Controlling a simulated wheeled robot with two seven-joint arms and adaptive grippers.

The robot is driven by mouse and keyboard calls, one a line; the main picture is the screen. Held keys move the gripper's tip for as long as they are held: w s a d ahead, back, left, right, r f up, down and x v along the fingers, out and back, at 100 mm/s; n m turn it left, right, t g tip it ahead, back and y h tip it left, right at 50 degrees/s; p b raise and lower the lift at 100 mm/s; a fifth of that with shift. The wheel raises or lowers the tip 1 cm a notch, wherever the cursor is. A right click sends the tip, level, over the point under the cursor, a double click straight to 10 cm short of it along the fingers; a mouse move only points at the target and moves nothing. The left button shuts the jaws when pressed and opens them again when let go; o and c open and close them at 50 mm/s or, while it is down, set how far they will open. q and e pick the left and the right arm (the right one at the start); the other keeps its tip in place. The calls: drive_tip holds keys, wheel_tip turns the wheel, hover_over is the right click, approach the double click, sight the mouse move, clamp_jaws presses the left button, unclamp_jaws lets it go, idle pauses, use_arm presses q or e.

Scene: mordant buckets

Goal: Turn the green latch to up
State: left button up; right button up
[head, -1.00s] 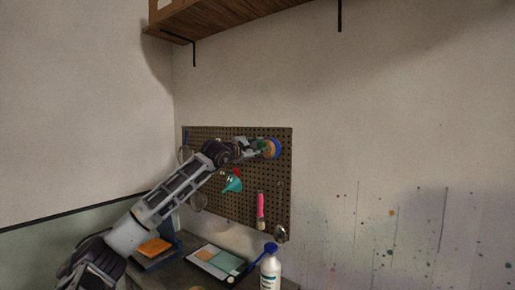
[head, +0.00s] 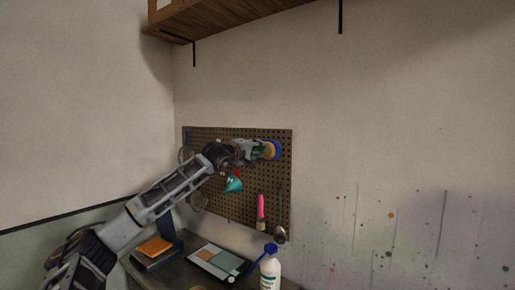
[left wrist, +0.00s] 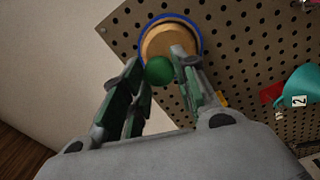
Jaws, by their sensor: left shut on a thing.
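The green latch (left wrist: 160,70) shows in the left wrist view as a round green knob in front of a wooden disc (left wrist: 168,40) with a blue rim. The disc is on the pegboard (left wrist: 112,22) and also shows in the head view (head: 275,151). My left gripper (left wrist: 160,76) is shut on the green latch, one finger on each side of the knob. Its finger pads are green too. In the head view my left gripper (head: 258,150) is at the disc, and the latch is too small and covered to make out. My right gripper is not in view.
A teal funnel (head: 234,185) hangs below my left wrist, and a pink-handled brush (head: 261,207) hangs lower right. A white bottle with a blue cap (head: 270,268) stands on the bench. A wooden shelf (head: 225,14) is overhead.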

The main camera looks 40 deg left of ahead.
use_arm(q)
drive_tip(key=shift+d+f+m+p, duration=0.15)
drive_tip(key=shift+m+p, duration=0.25)
drive_tip(key=shift+m, duration=0.9)
drive_tip(key=shift+f, duration=0.1)
drive_tip(key=o, duration=1)
drive_tip(key=shift+s+r, duration=0.1)
drive_tip(key=shift+r, duration=0.15)
drive_tip(key=shift+s, duration=0.15)
